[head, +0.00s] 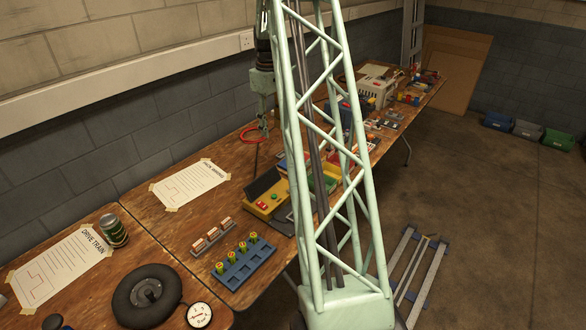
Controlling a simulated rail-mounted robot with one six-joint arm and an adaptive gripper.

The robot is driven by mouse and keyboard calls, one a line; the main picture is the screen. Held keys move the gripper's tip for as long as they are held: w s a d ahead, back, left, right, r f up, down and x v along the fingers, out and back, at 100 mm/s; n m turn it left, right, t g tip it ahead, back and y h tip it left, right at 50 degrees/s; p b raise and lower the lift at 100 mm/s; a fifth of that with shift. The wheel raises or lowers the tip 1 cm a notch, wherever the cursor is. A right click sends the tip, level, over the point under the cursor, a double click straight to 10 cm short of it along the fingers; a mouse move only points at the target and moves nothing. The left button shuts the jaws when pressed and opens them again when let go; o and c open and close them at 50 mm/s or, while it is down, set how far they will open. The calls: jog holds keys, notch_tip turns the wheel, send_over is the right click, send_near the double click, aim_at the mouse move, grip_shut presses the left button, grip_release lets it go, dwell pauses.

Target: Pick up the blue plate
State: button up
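No clearly plate-shaped blue thing stands out in the head view. A flat blue holder (245,264) with several green and yellow upright cells lies on the near bench. A dark blue upright shape (341,112) shows farther back, partly hidden by the pale green lattice mast; I cannot tell what it is. My gripper (263,127) points down over the wall side of the bench, by a red ring (248,136). The fingers are too small to tell whether they are open or touch the ring.
The lattice mast hides part of the bench. A yellow box with a dark lid (265,193), a small rack (213,238), paper sheets (190,184), a can (113,230), a dark wheel (147,295) and a gauge (199,315) lie nearby. Colored bins (527,129) stand on the floor.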

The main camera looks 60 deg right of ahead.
jog(key=s+d+f, duration=0.3)
jog(key=d+f, duration=0.4)
jog(key=d, duration=0.1)
jog(key=shift+s+f, duration=0.2)
jog(key=shift+f, duration=0.05)
jog(key=shift+b, duration=0.3)
jog(key=shift+f+b, duration=0.75)
jog(key=shift+f, duration=3.55)
jog(key=shift+f+b, duration=0.8)
jog(key=shift+f, duration=1.8)
jog(key=c, duration=0.5)
jog(key=shift+r, duration=0.1)
jog(key=shift+c, duration=0.2)
